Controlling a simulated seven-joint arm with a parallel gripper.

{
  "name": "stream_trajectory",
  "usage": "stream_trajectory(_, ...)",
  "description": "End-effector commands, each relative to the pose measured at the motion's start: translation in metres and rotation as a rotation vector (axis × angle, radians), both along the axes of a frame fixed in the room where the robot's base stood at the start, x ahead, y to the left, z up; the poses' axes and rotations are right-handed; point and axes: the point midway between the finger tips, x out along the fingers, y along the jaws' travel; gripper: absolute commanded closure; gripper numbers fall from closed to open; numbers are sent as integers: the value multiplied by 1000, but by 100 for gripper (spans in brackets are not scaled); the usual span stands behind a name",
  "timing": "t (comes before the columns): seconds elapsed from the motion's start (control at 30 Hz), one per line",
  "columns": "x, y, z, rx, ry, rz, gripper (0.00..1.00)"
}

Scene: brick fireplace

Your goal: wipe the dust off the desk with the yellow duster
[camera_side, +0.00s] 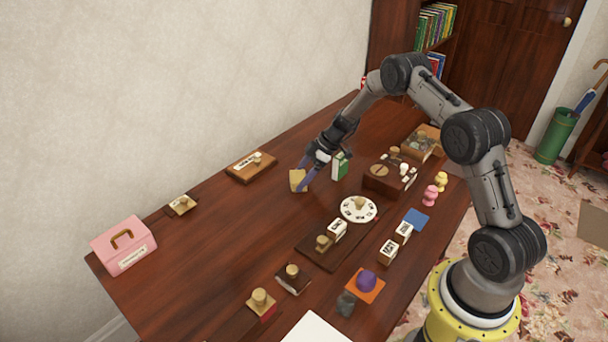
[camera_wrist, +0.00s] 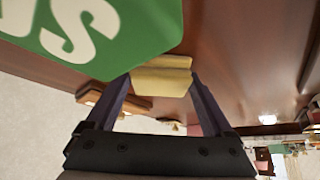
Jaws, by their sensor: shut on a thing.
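The yellow duster (camera_side: 298,180) is a small block-like pad in my gripper (camera_side: 304,174), low over the back middle of the desk (camera_side: 215,235). In the wrist view the duster (camera_wrist: 160,78) sits between the two dark purple fingers of my gripper (camera_wrist: 160,84), which are shut on it. I cannot tell whether the duster touches the wood. The desk is dark reddish-brown and glossy. I cannot make out any dust on it in either view.
A green and white box (camera_side: 340,167) stands just right of my gripper and fills the wrist view's upper left (camera_wrist: 100,35). A wooden block (camera_side: 251,167) lies to the left, a pink case (camera_side: 124,245) farther left. A white dial (camera_side: 359,209) and several stamps crowd the front.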

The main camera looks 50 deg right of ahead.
Motion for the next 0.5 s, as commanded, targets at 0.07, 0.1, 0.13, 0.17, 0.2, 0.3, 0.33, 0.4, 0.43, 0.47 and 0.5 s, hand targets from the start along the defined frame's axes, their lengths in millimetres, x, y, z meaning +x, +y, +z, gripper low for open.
stream_trajectory(0.07,-1,9,-1,2,4,3,58)
stream_trajectory(0.1,-1,13,-1,3,5,2,58)
stream_trajectory(0.13,-1,16,-1,3,4,3,58)
stream_trajectory(0.17,-1,19,-1,3,4,3,58)
stream_trajectory(0.2,-1,22,-1,2,4,3,58)
stream_trajectory(0.3,-2,31,-1,3,5,2,58)
stream_trajectory(0.33,-1,34,-1,3,4,3,58)
stream_trajectory(0.4,-1,40,-1,3,4,3,58)
stream_trajectory(0.43,-1,43,-1,3,4,3,58)
stream_trajectory(0.47,-1,45,-1,2,5,3,58)
stream_trajectory(0.5,-1,49,-1,2,5,3,58)
